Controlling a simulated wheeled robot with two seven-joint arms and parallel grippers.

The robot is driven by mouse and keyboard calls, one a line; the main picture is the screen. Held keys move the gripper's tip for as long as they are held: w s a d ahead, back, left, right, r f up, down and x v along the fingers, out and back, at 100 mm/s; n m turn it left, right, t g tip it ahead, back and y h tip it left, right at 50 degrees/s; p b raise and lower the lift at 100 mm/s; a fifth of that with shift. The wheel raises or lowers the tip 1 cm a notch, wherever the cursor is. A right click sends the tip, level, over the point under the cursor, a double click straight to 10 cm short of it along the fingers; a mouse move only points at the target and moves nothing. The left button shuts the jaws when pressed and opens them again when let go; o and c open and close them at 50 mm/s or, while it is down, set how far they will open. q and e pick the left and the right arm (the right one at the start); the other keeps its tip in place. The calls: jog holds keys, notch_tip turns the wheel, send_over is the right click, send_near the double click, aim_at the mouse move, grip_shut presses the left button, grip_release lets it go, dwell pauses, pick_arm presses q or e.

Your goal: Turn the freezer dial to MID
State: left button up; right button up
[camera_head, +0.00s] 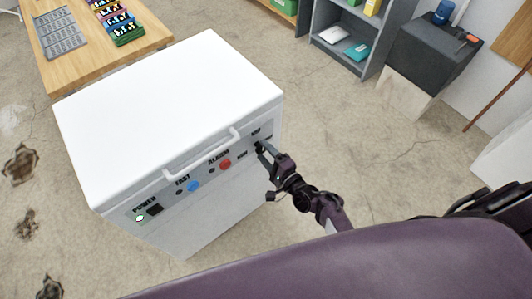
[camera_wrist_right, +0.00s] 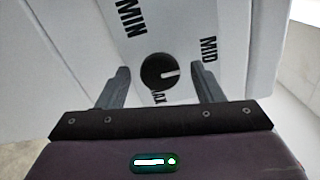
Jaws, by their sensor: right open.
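The white chest freezer (camera_head: 170,110) has a front control panel. Its round black dial (camera_wrist_right: 152,68) shows in the right wrist view, with a white pointer mark aimed right, slightly below the MID label (camera_wrist_right: 208,48). The MIN label (camera_wrist_right: 130,17) is at upper left and the MAX label (camera_wrist_right: 158,98) is below, partly hidden by the gripper. My right gripper (camera_head: 264,153) is at the panel's right end; in the wrist view it is open, one finger on each side of the dial, with gaps to it. My left gripper is out of view.
The panel also carries a red alarm button (camera_head: 225,165), a blue button (camera_head: 194,186) and a black power switch (camera_head: 155,209). A handle (camera_head: 203,157) juts out above them. A wooden table (camera_head: 60,72) stands behind the freezer, and a grey shelf (camera_head: 313,40) stands farther back.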

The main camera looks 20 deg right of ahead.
jog(key=v, duration=0.7)
jog(key=shift+s+d, duration=0.15)
jog(key=shift+s, duration=0.2)
jog(key=s+a+f+n+g+h+p, duration=0.1)
jog(key=s+f+n+g, duration=0.5)
jog(key=f, duration=0.4)
jog(key=s+a+f+n+g+h, duration=0.1)
jog(key=s+a+f+n+g, duration=0.2)
jog(key=s+f, duration=0.65)
jog(key=s+d+f+n+g+h, duration=0.2)
jog(key=s+d+f+n+g, duration=0.1)
jog(key=s, duration=0.6)
jog(key=s+d+f+n+g+h, duration=0.2)
jog(key=s+d+f+n+g, duration=0.2)
jog(key=s, duration=0.5)
notch_tip(320, 180, down, 3)
jog(key=shift+d+r+n+p, duration=0.1)
jog(key=shift+d+n+p, duration=0.3)
jog(key=shift+d+n, duration=0.7)
jog(key=shift+a, duration=0.15)
